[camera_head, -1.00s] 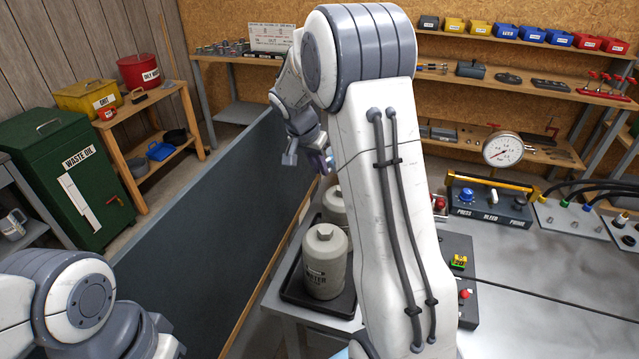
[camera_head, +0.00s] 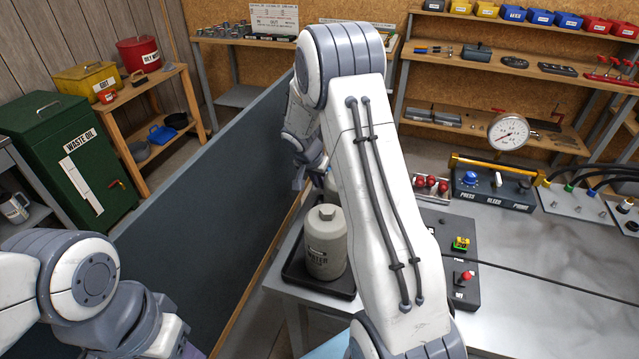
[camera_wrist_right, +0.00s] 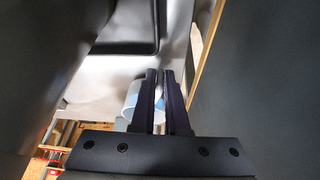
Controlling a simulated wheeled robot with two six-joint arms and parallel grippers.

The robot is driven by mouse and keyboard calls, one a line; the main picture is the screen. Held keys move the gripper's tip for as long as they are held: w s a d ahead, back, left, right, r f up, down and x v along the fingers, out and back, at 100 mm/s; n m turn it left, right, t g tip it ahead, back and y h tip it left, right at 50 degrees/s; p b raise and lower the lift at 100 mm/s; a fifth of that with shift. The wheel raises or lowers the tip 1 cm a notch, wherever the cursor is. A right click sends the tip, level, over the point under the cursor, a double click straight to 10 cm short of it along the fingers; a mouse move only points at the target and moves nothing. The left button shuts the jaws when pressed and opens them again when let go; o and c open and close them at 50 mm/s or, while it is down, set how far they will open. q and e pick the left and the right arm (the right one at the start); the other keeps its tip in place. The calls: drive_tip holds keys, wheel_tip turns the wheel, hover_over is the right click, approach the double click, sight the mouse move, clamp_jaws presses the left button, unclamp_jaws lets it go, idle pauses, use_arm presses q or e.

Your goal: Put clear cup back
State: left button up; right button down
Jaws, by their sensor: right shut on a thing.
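My right gripper (camera_head: 312,168) hangs at the far end of my right arm, beside the dark partition and over the far side of the filter tray. Its dark fingers (camera_wrist_right: 160,82) are nearly together in the right wrist view, shut on the thin wall of the clear cup (camera_wrist_right: 131,95). The cup looks pale and bluish, is partly hidden behind the fingers, and appears off the surface below. In the head view my arm and gripper mostly hide it. My left arm shows at the lower left, but its gripper is out of frame.
A grey water filter (camera_head: 326,243) stands in a black tray (camera_head: 310,281) on the metal bench (camera_head: 560,270). A dark partition (camera_head: 215,215) runs along the bench's left. The press control box (camera_head: 492,189) and a gauge (camera_head: 508,132) stand at the back right.

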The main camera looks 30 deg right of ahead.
drive_tip(key=shift+f, duration=0.35)
drive_tip(key=shift+f, duration=0.1)
drive_tip(key=c, duration=0.9)
unclamp_jaws()
